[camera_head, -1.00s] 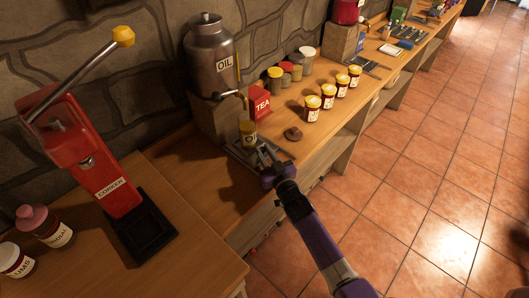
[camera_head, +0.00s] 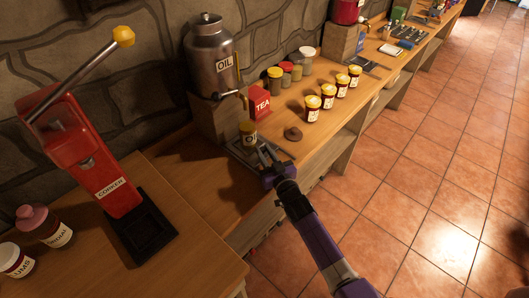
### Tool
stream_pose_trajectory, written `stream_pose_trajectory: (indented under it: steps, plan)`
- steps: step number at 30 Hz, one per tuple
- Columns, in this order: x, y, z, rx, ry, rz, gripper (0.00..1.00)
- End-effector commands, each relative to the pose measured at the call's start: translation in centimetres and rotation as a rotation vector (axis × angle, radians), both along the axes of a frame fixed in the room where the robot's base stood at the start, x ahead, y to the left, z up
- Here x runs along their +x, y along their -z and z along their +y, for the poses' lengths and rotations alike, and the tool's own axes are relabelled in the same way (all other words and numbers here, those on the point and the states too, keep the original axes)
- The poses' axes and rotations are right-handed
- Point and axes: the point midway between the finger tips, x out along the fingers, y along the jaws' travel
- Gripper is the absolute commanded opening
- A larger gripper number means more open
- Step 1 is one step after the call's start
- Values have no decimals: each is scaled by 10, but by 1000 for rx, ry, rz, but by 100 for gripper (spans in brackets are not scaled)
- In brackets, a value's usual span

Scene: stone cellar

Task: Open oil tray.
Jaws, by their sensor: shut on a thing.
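The metal oil can (camera_head: 209,60), labelled OIL, stands on a stone block against the wall, its tap pointing to the right. My gripper (camera_head: 263,151) is low at the front right edge of the tray, just in front of the jar. Its fingers are shut on the tray's edge, though the exact contact is small and partly hidden by the gripper.
A red TEA box (camera_head: 260,103) and a brown lid-like disc (camera_head: 293,133) are close to the gripper. Several yellow-lidded jars (camera_head: 312,108) stand to the right. A red corking machine (camera_head: 98,170) stands on the nearer table at left. The tiled floor (camera_head: 420,180) at right is clear.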

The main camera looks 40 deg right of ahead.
Motion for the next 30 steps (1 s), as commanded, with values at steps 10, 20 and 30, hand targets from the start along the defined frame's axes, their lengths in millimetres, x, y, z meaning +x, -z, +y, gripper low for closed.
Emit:
stream_pose_trajectory:
  steps: [10,20,30]
  plan:
    - [-68,-1,-2,0,0,5,0]
    - [-91,1,-2,1,-1,2,0]
    - [-90,1,-3,0,-1,1,41]
